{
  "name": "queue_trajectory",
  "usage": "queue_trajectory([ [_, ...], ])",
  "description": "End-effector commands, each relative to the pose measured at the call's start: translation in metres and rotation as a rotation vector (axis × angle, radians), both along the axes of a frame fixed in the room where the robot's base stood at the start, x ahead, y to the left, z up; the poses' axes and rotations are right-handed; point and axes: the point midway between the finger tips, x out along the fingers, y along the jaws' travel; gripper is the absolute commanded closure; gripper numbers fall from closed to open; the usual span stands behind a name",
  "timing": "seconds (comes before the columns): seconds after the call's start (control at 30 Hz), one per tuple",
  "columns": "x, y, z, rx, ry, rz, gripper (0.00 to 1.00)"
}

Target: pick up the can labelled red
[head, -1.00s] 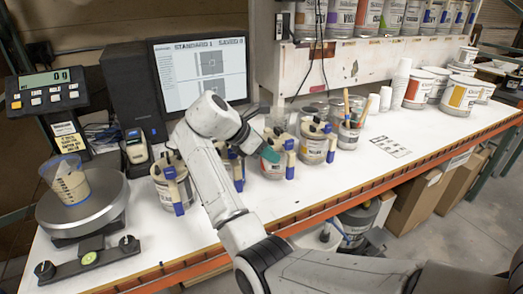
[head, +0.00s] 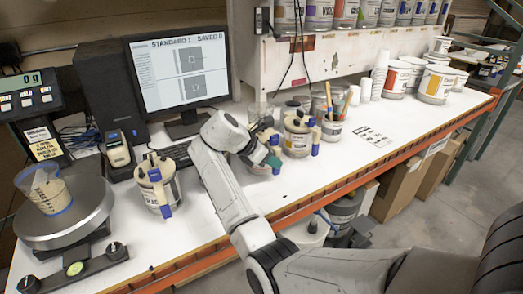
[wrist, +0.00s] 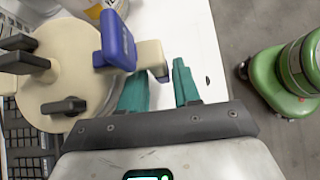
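My gripper (head: 273,160) is at the row of cans on the white bench in the head view, in front of a can (head: 261,142) that my arm largely covers. In the wrist view my gripper (wrist: 160,88) has its two teal fingers apart. A can with a cream lid (wrist: 62,75), dark knobs and a blue-and-cream spout clamp (wrist: 117,40) fills the left side. The left finger is beside this lid and partly hidden by it; the clamp's cream end lies just beyond the gap. Contact cannot be told. No label reading red is legible.
A black-labelled can (head: 158,187) stands left of my arm, and a yellow-labelled can (head: 298,135) stands right. A scale (head: 65,222) with a cup is at left. A shelf (head: 330,50) runs behind. A green object (wrist: 295,65) stands on the floor.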

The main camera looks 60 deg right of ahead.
Motion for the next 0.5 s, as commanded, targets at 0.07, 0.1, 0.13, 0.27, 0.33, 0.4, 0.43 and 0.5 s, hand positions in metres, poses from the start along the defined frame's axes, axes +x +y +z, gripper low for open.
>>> queue_trajectory([
  [0.07,-0.0017,-0.0022,-0.0034,0.001,0.001,0.000,0.68],
  [0.1,-0.0018,-0.0027,-0.0041,0.000,0.001,0.001,0.68],
  [0.13,-0.0018,-0.0029,-0.0042,0.000,0.001,0.001,0.68],
  [0.27,-0.0018,-0.0028,-0.0042,0.000,0.001,0.001,0.68],
  [0.33,-0.0016,-0.0028,-0.0041,0.000,0.001,0.001,0.72],
  [0.4,-0.0016,-0.0028,-0.0040,0.000,0.000,0.000,0.79],
  [0.43,-0.0016,-0.0027,-0.0040,0.000,0.000,0.000,0.81],
  [0.5,-0.0016,-0.0028,-0.0039,0.000,-0.001,0.001,0.88],
])
